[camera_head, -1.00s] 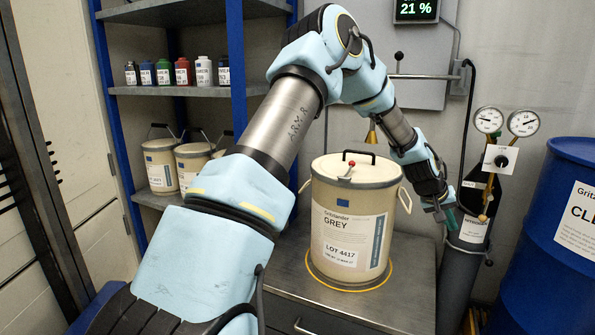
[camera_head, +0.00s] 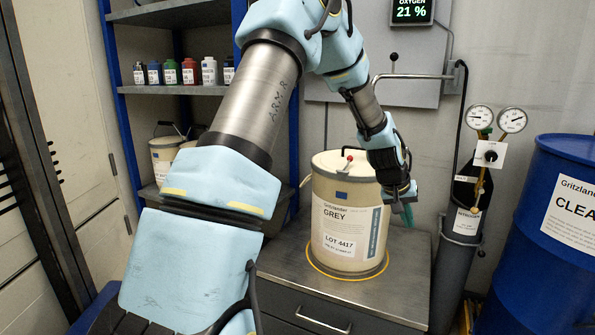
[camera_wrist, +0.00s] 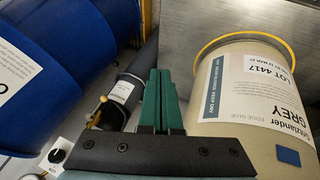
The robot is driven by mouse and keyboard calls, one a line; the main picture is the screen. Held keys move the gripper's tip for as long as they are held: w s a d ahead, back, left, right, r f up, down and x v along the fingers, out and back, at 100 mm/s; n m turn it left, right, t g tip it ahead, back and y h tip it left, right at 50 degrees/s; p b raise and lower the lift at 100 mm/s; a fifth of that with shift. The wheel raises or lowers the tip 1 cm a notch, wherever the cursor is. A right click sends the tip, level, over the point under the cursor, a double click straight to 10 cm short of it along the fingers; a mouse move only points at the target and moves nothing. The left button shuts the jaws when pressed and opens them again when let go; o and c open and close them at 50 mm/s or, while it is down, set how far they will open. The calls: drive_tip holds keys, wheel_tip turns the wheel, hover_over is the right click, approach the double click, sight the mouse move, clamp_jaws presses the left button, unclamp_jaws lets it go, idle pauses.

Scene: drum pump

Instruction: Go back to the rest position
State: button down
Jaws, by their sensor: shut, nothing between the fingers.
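My gripper (camera_head: 408,214) hangs at the right side of the cream drum labelled GREY (camera_head: 333,250), near its upper half. In the wrist view its two green fingers (camera_wrist: 162,100) are together with nothing between them. The drum stands upright on the metal cabinet top inside a yellow ring (camera_head: 318,277), with its lid on and a red-tipped lever on top. It also shows in the wrist view (camera_wrist: 245,85), just right of the fingers. I cannot tell whether they touch. My arm hides part of the drum's lid.
A blue drum (camera_head: 555,270) stands at the far right. A dark gas cylinder (camera_head: 462,225) with two gauges (camera_head: 496,119) stands behind my gripper. A blue-framed shelf (camera_head: 165,90) with several small bottles is at left. An oxygen display (camera_head: 411,10) hangs above. The cabinet's front top (camera_head: 400,295) is clear.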

drive_tip(key=s+a+r+n+y, duration=0.1)
drive_tip(key=s+a, duration=0.1)
drive_tip(key=a, duration=0.7)
drive_tip(key=s+a+r+y, duration=0.2)
drive_tip(key=a, duration=0.8)
drive_tip(key=s+a+r+n+y, duration=0.1)
drive_tip(key=s+a+n+y, duration=0.1)
drive_tip(key=s+a, duration=1.2)
wheel_tip(320, 180, up, 15)
drive_tip(key=w+a+g+p, duration=0.1)
drive_tip(key=a+p, duration=0.1)
drive_tip(key=p, duration=1.2)
drive_tip(key=shift+w+a+p, duration=0.25)
drive_tip(key=shift+a+p, duration=0.05)
drive_tip(key=shift+p, duration=0.05)
drive_tip(key=shift+d+f, duration=0.1)
drive_tip(key=shift+f, duration=0.05)
